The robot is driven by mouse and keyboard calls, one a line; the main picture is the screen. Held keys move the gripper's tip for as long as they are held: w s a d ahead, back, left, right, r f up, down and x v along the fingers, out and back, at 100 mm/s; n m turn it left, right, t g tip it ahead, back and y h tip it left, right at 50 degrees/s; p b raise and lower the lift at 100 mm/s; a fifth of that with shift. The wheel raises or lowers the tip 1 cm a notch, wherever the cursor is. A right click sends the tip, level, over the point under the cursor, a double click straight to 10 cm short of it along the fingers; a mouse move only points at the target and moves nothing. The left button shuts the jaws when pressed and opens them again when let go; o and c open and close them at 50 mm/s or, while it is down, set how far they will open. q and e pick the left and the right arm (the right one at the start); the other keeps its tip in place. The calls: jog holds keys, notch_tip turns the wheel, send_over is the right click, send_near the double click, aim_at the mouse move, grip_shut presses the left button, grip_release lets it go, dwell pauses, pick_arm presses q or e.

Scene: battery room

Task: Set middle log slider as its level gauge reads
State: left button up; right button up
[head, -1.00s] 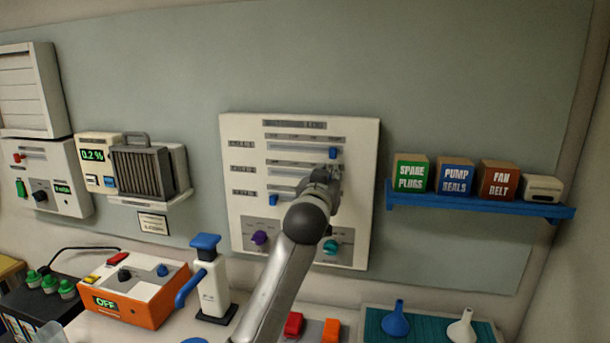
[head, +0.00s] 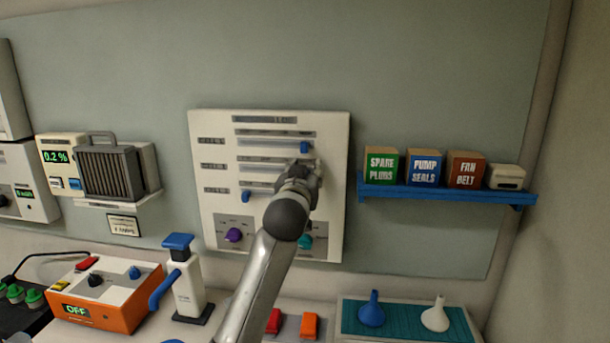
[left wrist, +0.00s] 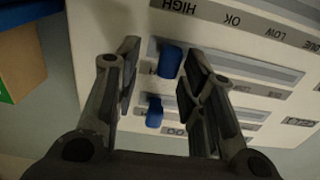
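The white log panel (head: 222,135) hangs on the back wall with three slider rows. The middle slider's blue knob (left wrist: 170,62) shows in the left wrist view, towards the HIGH end; the head view hides it behind my gripper. My left gripper (head: 302,172) is at that row, its fingers (left wrist: 162,75) open on either side of the knob, with a gap at least on the left. The top slider's knob (head: 305,147) is near the right end; it also shows in the wrist view (left wrist: 154,112). The bottom knob (head: 245,196) is at the left. I cannot identify the level gauge.
A purple knob (head: 233,235) and a teal knob (head: 306,242) sit low on the panel. A blue shelf (head: 450,193) with boxes is to the right. An orange unit (head: 120,310), a white pump-like bottle (head: 188,290) and a teal mat (head: 400,325) lie below.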

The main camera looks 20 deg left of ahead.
pick_arm(q)
jog(key=v, duration=1.2)
jog(key=shift+d, duration=0.15)
